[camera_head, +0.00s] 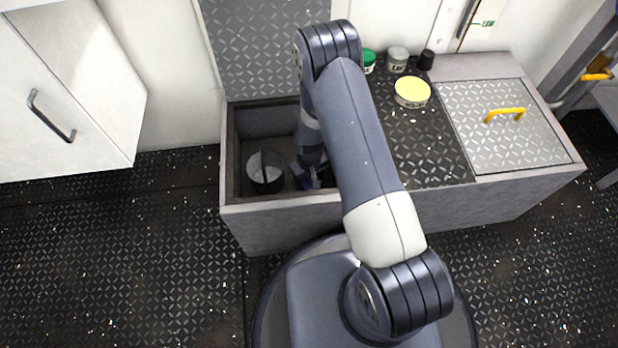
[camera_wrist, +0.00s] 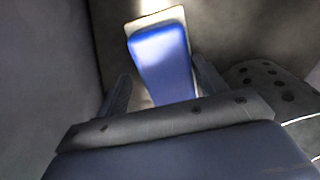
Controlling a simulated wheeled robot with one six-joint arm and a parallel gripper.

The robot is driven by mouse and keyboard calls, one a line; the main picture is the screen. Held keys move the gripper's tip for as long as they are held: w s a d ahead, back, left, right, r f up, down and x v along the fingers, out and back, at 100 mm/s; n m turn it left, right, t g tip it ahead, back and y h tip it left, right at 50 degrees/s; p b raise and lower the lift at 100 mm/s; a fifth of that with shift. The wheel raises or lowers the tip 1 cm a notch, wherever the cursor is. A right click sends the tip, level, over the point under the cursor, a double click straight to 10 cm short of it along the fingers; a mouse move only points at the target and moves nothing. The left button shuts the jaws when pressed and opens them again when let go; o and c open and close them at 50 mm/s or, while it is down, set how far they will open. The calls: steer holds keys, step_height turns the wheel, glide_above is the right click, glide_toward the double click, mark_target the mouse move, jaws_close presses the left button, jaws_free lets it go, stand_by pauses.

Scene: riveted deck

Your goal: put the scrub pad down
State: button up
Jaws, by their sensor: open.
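The scrub pad (camera_wrist: 163,62) is a blue block with a pale layer along its far edge. In the wrist view it lies between the two fingers of my gripper (camera_wrist: 161,72), with a gap showing on each side, so the jaws are apart. In the head view my gripper (camera_head: 310,172) is down inside the open compartment (camera_head: 229,160) of the bench, and a small blue patch shows beside it. My arm hides most of the pad there. I cannot tell exactly what the pad's underside touches.
Compartment walls are close around the gripper.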

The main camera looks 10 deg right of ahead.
step_height(320, 180, up, 12)
steer(key=p, duration=0.4)
steer(key=shift+r+p, duration=0.15)
steer(key=shift+p, duration=0.2)
steer(key=shift+c, duration=0.5)
stand_by(0.5)
